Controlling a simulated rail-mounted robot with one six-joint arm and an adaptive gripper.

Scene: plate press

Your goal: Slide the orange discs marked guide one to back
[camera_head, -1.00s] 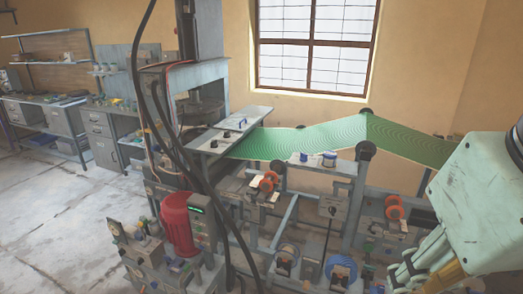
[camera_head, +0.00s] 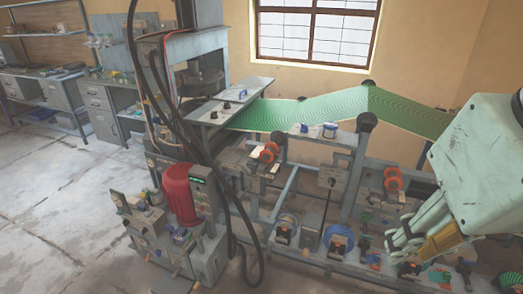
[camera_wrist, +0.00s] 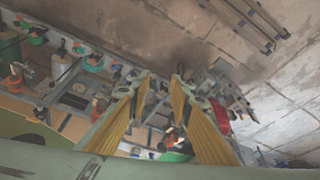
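Two pairs of orange discs show on the press frame in the head view: one pair (camera_head: 266,154) left of centre, below the green web, and another pair (camera_head: 393,180) further right. No marking is readable, so I cannot tell which is guide one. My gripper (camera_head: 402,243) is at the lower right, below the right pair in the picture and apart from both. In the wrist view my gripper (camera_wrist: 162,77) has its two yellow-sided fingers spread with a clear gap and nothing held between them. Small orange-red parts show there, too blurred to identify.
A green web (camera_head: 330,106) runs across the top of the frame. A red motor (camera_head: 181,194) and thick black cables stand at the left. Blue rolls (camera_head: 339,237) sit low in the frame. Open floor (camera_head: 60,200) lies at the far left.

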